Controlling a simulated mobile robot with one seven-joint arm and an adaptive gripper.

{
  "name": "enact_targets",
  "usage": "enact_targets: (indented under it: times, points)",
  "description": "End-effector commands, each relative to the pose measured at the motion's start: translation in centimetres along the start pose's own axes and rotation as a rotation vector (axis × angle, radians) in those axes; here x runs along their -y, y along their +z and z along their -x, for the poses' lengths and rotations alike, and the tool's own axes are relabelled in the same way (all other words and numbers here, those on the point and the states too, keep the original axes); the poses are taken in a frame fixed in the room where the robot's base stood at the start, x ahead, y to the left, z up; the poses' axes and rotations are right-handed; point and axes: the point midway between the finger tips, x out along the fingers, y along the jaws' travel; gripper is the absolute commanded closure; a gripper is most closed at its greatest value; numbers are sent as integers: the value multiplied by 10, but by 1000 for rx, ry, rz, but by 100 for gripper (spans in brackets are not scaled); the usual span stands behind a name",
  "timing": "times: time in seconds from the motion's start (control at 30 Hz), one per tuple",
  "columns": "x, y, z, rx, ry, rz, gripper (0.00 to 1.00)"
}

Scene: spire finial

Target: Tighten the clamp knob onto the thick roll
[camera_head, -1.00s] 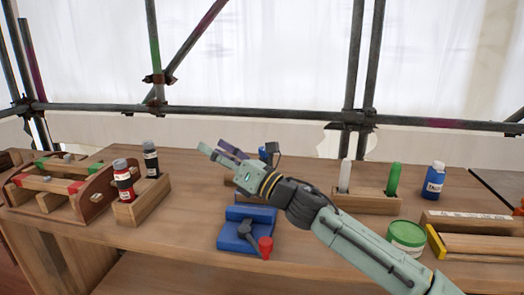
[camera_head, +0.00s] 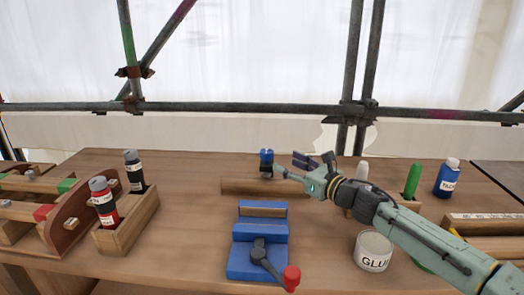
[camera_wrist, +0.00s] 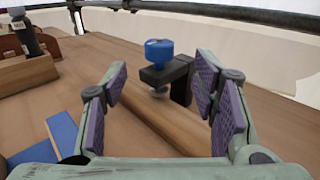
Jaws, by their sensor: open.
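The clamp knob (camera_head: 266,156) is a blue cap on top of a dark clamp (camera_wrist: 180,78) at the back middle of the table. The thick roll (camera_head: 240,187) is a wooden cylinder lying beside and under the clamp. The blue knob also shows in the wrist view (camera_wrist: 159,52), upright, with the clamp's screw foot below it. My gripper (camera_head: 293,168) is open and empty, just right of the clamp in the head view. In the wrist view its purple-padded fingers stand apart on either side, with the knob beyond and between them. Whether the screw foot touches the roll is unclear.
A blue vise-like fixture (camera_head: 258,240) with a red-knobbed lever stands in front. A wooden holder with bottles (camera_head: 127,222) is at left. A glue tub (camera_head: 374,250), green marker (camera_head: 412,180) and blue bottle (camera_head: 447,178) are at right. Scaffold poles stand behind.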

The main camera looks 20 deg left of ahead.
Motion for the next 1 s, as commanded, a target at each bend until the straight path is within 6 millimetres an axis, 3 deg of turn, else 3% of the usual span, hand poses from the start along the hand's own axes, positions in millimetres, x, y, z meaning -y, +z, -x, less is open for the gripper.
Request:
enact_targets:
  times: [0.3, 0.5, 0.7, 1.0]
  points:
    - [-1, 4, -60, 1, 2, -3, 46]
    - [-1, 2, -88, 1, 0, -3, 46]
    - [0, 1, -100, 1, 0, -1, 46]
    - [0, 0, -100, 1, 0, -1, 50]
